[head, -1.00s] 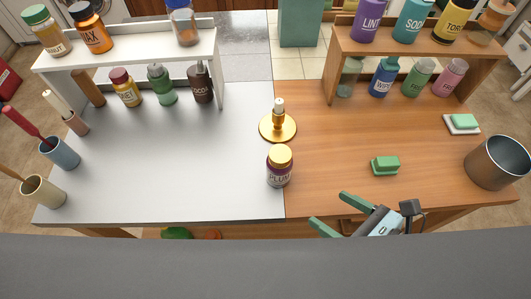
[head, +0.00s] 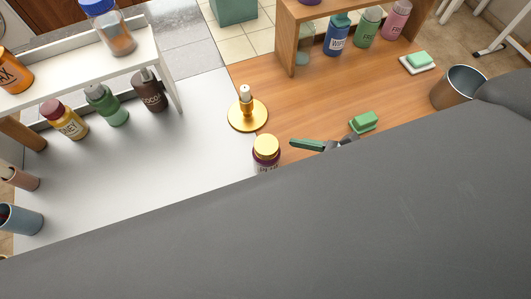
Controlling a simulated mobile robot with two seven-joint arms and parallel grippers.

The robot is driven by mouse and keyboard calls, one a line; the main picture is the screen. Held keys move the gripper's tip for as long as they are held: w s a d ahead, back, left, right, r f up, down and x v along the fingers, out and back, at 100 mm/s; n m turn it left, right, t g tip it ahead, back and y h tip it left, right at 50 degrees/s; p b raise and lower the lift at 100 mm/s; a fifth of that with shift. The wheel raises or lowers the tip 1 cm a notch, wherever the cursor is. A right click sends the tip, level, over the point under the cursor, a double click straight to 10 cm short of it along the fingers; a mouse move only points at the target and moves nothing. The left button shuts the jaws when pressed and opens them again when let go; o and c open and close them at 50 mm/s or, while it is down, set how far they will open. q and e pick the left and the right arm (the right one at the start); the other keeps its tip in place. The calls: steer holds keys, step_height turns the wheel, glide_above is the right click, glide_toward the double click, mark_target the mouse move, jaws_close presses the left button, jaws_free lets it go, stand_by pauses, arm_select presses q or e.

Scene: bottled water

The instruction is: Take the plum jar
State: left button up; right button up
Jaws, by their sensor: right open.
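The plum jar (head: 266,152) has a gold lid and a dark purple body. It stands upright near the front edge of the table, around the seam between the white and wooden tops. Its lower part is hidden behind a large grey part in the foreground. My right gripper (head: 306,146) is just to the right of the jar, its green-padded finger pointing left toward it. A small gap shows between finger and jar. My left gripper is not in view.
A green sponge (head: 364,122) lies to the right of the gripper. The white top (head: 180,150) left of the jar is clear.

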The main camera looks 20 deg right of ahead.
mark_target(267, 157)
steer(key=shift+x, duration=3.25)
steer(key=shift+r, duration=0.1)
steer(key=c, duration=1.1)
